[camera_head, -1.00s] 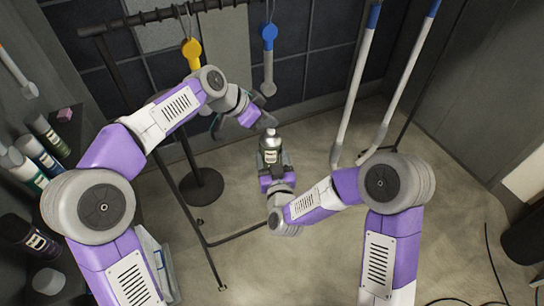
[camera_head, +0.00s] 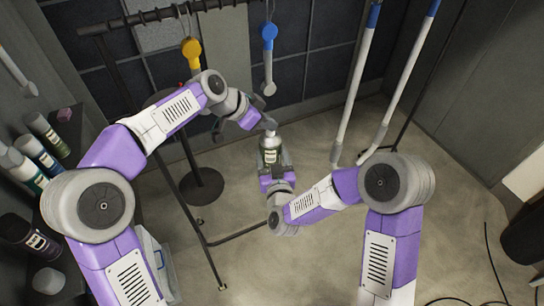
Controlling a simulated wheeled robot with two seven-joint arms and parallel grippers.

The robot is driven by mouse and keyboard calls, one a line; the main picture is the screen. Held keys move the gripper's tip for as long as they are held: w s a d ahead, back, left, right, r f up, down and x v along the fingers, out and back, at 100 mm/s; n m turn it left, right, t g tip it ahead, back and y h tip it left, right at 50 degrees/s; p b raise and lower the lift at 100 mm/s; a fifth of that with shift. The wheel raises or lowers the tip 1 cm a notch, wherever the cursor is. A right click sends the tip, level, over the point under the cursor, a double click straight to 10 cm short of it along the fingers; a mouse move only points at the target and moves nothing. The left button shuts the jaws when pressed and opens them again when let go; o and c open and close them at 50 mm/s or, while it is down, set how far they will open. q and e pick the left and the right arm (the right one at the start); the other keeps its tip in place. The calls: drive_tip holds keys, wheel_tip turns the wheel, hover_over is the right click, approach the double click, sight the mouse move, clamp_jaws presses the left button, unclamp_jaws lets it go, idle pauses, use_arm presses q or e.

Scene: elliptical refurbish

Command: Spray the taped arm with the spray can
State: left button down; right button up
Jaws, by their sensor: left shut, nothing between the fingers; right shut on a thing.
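A short grey arm with a blue wrapped end (camera_head: 269,58) hangs from the rack beyond the can. A similar piece with a yellow end (camera_head: 192,52) hangs left of it, partly behind my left arm. I cannot tell which is the taped arm.
The dark rack bar (camera_head: 160,15) runs along the back; its frame stands on the floor. Two long pale poles with blue ends (camera_head: 350,95) lean at right. A shelf with several cans (camera_head: 42,155) is at left. Floor at right is mostly clear.

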use_arm(q)
drive_tip(key=shift+r, duration=2.35)
use_arm(e)
drive_tip(key=shift+r, duration=0.1)
use_arm(q)
drive_tip(key=v, duration=1.2)
drive_tip(key=shift+f, duration=0.1)
